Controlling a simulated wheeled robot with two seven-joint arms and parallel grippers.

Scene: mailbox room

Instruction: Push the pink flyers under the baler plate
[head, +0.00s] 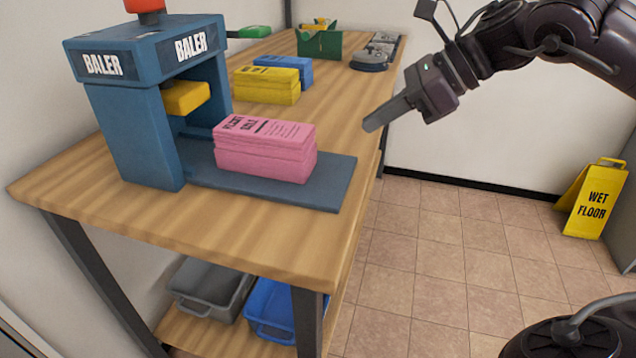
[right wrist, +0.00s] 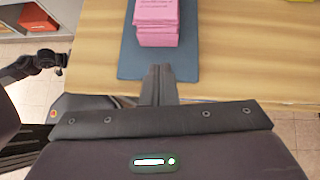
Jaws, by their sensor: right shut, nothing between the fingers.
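The pink flyers (head: 264,150) are a stacked block on the dark blue-grey base (head: 322,194) of the blue baler (head: 134,135). They sit in front of the baler's opening, to the right of the yellow plate (head: 186,97), which is raised above the base. In the right wrist view the pink flyers (right wrist: 157,22) are at the top, ahead of my fingers. My right gripper (head: 374,124) is shut and empty, to the right of the flyers and apart from them, beyond the table edge; its closed fingers (right wrist: 158,78) also show in the wrist view. My left gripper is not in view.
Grey (head: 211,284) and blue (head: 272,308) bins are on the lower shelf. A wet floor sign (head: 594,198) stands at right.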

